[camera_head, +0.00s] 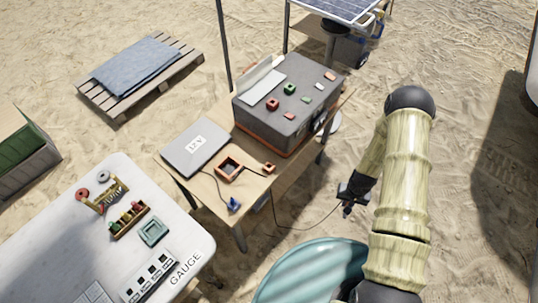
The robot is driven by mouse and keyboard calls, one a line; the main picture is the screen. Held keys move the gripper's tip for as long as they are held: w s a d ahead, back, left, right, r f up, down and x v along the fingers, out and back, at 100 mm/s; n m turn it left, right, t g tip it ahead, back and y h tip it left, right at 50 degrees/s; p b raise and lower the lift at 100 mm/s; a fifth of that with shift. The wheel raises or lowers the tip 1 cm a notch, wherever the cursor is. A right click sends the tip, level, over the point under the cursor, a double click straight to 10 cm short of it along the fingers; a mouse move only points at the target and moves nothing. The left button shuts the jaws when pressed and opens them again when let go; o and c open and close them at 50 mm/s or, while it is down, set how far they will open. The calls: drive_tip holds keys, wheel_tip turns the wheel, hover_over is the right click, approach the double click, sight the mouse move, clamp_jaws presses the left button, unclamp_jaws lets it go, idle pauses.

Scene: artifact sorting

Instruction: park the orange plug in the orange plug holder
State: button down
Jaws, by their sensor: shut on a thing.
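My gripper (346,209) hangs over the sand, off the right side of the wooden table, pointing down. It is shut on the end of a thin dark cable (307,228), which runs back to the table. The orange plug at that end is mostly hidden by the fingers and too small to make out its colour. A small orange block with a dark opening (268,168), which looks like the orange plug holder, sits near the table's right edge, left of and apart from my gripper.
On the wooden table (207,190) are an orange square frame (229,180), a laptop (195,148), a blue plug (233,204) and a large grey case (265,122) with small coloured pieces. A teal round surface (300,275) lies below my arm. A white gauge table (180,240) stands left.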

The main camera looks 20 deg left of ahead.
drive_tip(key=shift+w+a+f+b, duration=0.25)
drive_tip(key=shift+w+f+b, duration=0.1)
drive_tip(key=shift+b, duration=0.2)
drive_tip(key=w+a+f+n+t+y+b, duration=0.25)
drive_tip(key=w+a+t+b, duration=0.9)
drive_tip(key=a+b, duration=0.7)
drive_tip(key=s+a+r+n+t+y+b, duration=0.1)
drive_tip(key=s+a+r+t+y+b, duration=0.1)
drive_tip(key=a+r+b, duration=0.3)
drive_tip(key=s+a+r+n+t+y+b, duration=0.2)
drive_tip(key=a+r+t+y+b, duration=0.1)
drive_tip(key=a+b, duration=0.5)
wheel_tip(320, 180, up, 2)
drive_tip(key=y+b, duration=0.1)
drive_tip(key=b, duration=0.2)
drive_tip(key=shift+s+a+r, duration=0.15)
drive_tip(key=shift+s+a, duration=0.1)
drive_tip(key=shift+s, duration=0.1)
drive_tip(key=shift+t+b, duration=0.25)
drive_tip(key=shift+b, duration=0.15)
drive_tip(key=shift+f+b, duration=2.6)
drive_tip(key=shift+f, duration=0.4)
drive_tip(key=shift+b, duration=0.65)
